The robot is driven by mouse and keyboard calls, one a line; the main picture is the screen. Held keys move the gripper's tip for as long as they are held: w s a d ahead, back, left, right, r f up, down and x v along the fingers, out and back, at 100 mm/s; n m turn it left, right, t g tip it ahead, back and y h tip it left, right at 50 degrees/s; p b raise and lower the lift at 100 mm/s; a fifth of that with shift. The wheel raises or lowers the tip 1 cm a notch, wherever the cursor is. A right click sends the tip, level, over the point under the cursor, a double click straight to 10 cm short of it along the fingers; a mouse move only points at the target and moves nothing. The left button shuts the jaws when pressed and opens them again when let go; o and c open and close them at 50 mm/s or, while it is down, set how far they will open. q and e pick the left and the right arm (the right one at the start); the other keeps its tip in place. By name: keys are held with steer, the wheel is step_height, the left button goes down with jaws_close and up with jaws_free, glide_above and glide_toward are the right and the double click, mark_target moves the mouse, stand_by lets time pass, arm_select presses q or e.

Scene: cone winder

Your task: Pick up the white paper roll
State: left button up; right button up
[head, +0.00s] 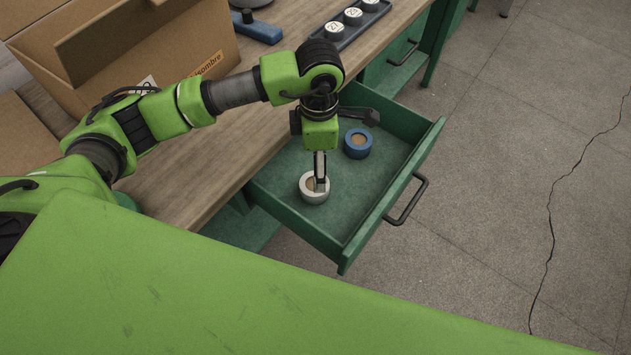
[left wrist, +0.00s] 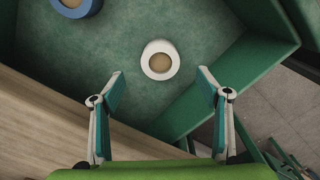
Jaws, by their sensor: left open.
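The white paper roll (head: 313,193) stands on the floor of the open green drawer (head: 367,226), near its left side in the head view. It has a brown core and also shows in the left wrist view (left wrist: 147,67), ahead of the fingertips. My left gripper (head: 320,180) hangs pointing down above the roll and hides part of it in the head view. In the left wrist view my left gripper (left wrist: 160,78) is open, one finger to each side of the roll's line, with nothing between the fingers. My right gripper is out of view.
A blue roll (head: 358,144) stands farther back in the drawer and shows at the top left of the left wrist view (left wrist: 76,4). A dark tool lies near the drawer's back. The wooden bench edge and the drawer walls border the space. Cardboard boxes (head: 150,50) and a dark tray (head: 350,25) stand on the bench.

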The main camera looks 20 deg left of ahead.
mark_target(307, 194)
arm_select(q)
step_height(307, 194, down, 4)
steer(key=shift+w+r, duration=0.1)
steer(key=shift+f, duration=0.2)
steer(key=shift+f+p, duration=0.3)
steer(key=shift+p, duration=0.05)
step_height(307, 194, down, 4)
steer(key=shift+r+p, duration=0.15)
steer(key=shift+p, duration=0.25)
steer(key=shift+f, duration=0.4)
steer(key=c, duration=1.2)
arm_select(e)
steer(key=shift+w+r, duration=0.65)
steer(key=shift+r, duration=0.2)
